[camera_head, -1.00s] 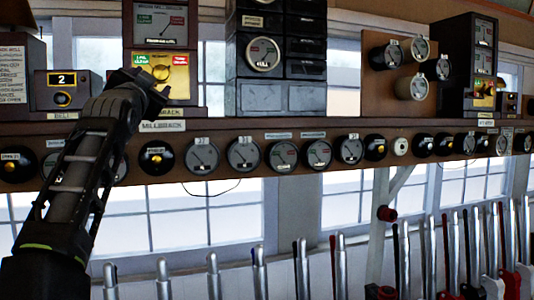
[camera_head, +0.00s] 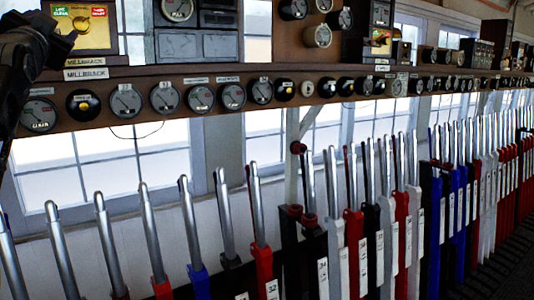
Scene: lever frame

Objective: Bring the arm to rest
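My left arm (camera_head: 12,85) comes in at the left edge of the head view, dark and partly cut off by the frame. Its gripper (camera_head: 50,40) is raised at the upper left, just left of the brass-faced instrument (camera_head: 82,28). The gripper is dark and seen from behind, so whether its fingers are open or shut does not show. I see nothing held in it. My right arm and gripper are out of view. A long row of levers (camera_head: 255,207) with bright metal handles stands below, in red, blue, black and white.
A brown shelf (camera_head: 300,72) with round dials runs across above the levers. Boxed instruments (camera_head: 196,28) stand on it. Windows (camera_head: 100,160) are behind. A dark floor (camera_head: 505,265) shows at the lower right.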

